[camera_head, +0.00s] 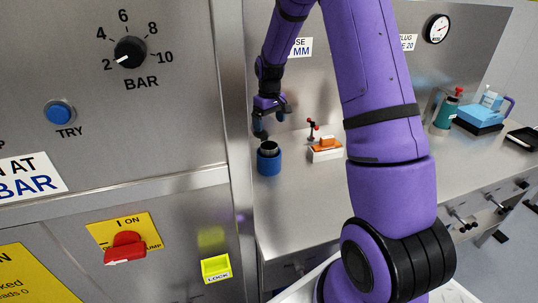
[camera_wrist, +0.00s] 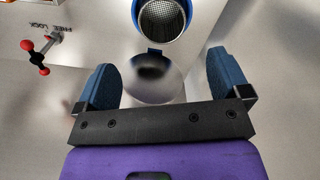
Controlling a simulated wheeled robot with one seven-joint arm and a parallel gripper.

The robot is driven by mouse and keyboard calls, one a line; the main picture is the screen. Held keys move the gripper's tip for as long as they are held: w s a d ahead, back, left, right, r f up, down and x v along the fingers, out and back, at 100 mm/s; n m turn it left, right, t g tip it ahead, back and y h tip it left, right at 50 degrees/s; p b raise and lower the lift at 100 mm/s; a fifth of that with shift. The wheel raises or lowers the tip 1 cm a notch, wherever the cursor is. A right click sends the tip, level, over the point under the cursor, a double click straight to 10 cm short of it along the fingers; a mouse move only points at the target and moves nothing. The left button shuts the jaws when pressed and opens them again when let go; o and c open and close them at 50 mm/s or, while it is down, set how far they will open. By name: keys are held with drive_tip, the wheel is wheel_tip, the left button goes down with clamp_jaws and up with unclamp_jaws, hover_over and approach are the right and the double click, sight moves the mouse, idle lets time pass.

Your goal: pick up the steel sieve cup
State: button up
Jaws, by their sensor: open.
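The steel sieve cup (camera_head: 269,147) sits in a blue cylindrical holder (camera_head: 269,163) on the steel counter, with only its rim showing above the holder. In the wrist view its round mesh (camera_wrist: 162,16) shows at the top edge, partly cut off, inside the blue ring (camera_wrist: 154,50). My gripper (camera_head: 269,124) is open and empty above the cup, pointing down. In the wrist view the two blue fingers stand wide apart, with the gap between them (camera_wrist: 160,75) below the cup in the picture. The fingers do not touch the cup.
A small red-knobbed lever (camera_head: 312,131) and a white block with an orange top (camera_head: 326,149) stand right of the holder. A steel panel (camera_head: 228,120) with controls rises at the left. The counter in front of the holder is clear.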

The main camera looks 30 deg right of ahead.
sight(269, 145)
wheel_tip(269, 145, down, 10)
drive_tip(key=shift+s+a+f, duration=0.1)
drive_tip(key=shift+a+f, duration=0.05)
idle(0.5)
drive_tip(key=shift+c, duration=0.3)
drive_tip(key=c, duration=1)
drive_tip(key=shift+c, duration=0.2)
